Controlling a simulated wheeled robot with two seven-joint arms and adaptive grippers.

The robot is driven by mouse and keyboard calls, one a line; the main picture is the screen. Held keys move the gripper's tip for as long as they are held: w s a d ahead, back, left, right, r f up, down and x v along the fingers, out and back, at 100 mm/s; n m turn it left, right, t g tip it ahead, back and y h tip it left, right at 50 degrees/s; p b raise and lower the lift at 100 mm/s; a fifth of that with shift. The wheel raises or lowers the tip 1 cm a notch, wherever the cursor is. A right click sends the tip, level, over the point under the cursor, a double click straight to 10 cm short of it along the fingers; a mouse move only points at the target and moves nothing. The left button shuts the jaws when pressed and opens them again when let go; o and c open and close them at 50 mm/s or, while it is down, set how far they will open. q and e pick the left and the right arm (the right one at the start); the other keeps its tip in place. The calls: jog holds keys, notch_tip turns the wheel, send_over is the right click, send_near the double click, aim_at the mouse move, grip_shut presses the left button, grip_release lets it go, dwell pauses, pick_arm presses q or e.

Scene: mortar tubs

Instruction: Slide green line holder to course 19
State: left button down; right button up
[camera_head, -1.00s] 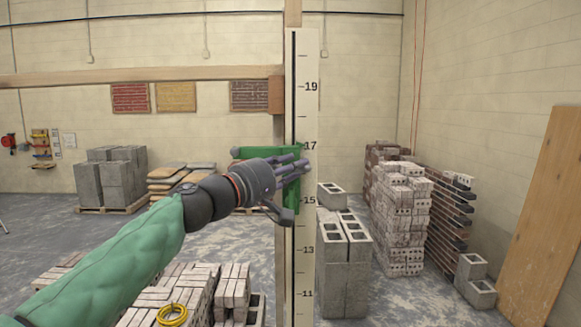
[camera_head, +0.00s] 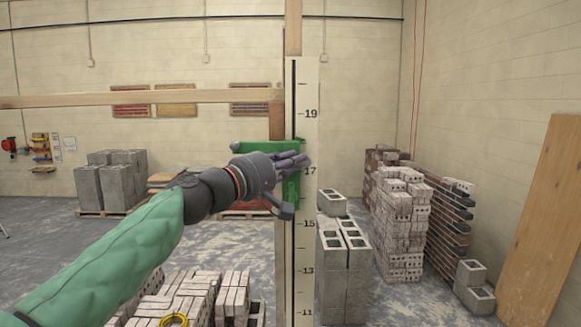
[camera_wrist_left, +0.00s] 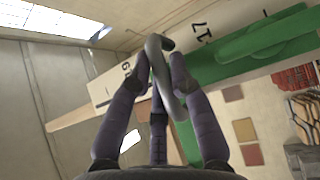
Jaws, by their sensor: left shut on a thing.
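The green line holder (camera_head: 266,146) sits on the upright marked pole (camera_head: 305,255), its body reaching from a little above the 17 mark to below it. Mark 19 shows higher on the pole. My left gripper (camera_head: 300,161) is at the holder, partly covering it. In the left wrist view, the fingers (camera_wrist_left: 160,70) close around a grey bar (camera_wrist_left: 160,62) beside the green holder (camera_wrist_left: 250,55), and the 17 shows next to it. My right gripper is not in view.
A horizontal timber (camera_head: 140,98) meets the post at the left, above the holder. Grey blocks (camera_head: 345,265) stand just right of the pole, with brick stacks (camera_head: 402,225) beyond. Bricks and a yellow coil (camera_head: 174,320) lie low in front.

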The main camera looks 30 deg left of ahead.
pick_arm(q)
notch_tip(320, 180, up, 6)
jog(key=p, duration=0.4)
jog(key=shift+s+a+r, duration=0.1)
jog(key=shift+r, duration=0.05)
jog(key=c, duration=1.4)
grip_release()
jog(key=v, duration=1.2)
